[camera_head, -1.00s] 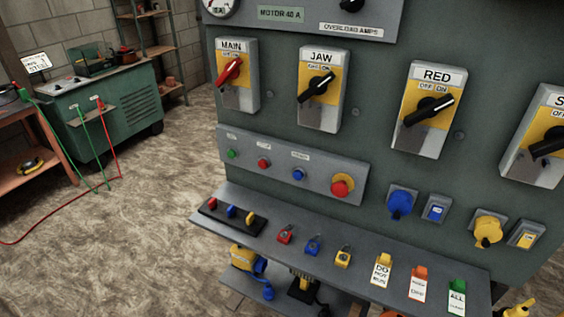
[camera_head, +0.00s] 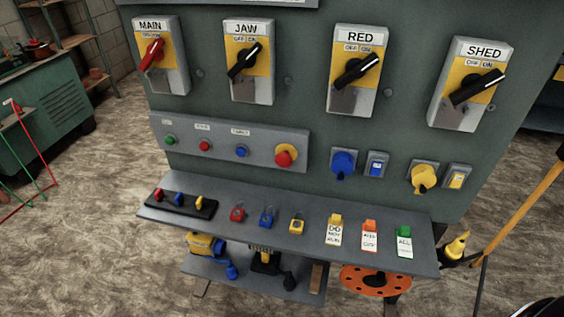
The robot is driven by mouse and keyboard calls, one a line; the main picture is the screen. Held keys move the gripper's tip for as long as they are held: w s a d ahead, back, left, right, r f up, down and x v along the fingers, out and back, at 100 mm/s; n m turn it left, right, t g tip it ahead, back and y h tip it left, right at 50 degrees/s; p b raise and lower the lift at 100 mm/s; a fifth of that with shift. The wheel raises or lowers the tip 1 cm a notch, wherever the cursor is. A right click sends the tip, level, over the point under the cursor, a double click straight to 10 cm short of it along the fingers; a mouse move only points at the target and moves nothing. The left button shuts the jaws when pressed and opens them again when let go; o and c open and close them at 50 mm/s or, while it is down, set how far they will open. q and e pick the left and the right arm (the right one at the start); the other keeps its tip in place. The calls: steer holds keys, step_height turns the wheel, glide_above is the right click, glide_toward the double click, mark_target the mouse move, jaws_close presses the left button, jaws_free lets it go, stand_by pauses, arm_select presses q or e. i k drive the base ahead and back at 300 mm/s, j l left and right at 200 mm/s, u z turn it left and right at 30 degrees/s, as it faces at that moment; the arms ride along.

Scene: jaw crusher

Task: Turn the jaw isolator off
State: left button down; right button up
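The jaw isolator (camera_head: 249,66) is a grey and yellow box labelled JAW on the green panel, second from the left in the top row. Its black rotary handle (camera_head: 244,61) slants from lower left to upper right, its upper end toward the ON side of the OFF/ON label. Nothing touches or covers it. Neither of my grippers shows in the head view.
The MAIN isolator (camera_head: 161,55) with a red handle is to its left; the RED (camera_head: 359,69) and SHED (camera_head: 469,82) isolators are to its right. A button strip (camera_head: 226,157) sits below. The shelf (camera_head: 315,237) under it holds padlocks and tags.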

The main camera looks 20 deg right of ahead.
mark_target(247, 58)
steer(key=z, duration=0.3)
steer(key=i+j+z, duration=0.3)
steer(key=j, duration=0.15)
steer(key=j+z, duration=0.3)
steer(key=j, duration=0.2)
steer(key=i+j+z, duration=0.1)
steer(key=j+z, duration=0.2)
steer(key=j, duration=0.2)
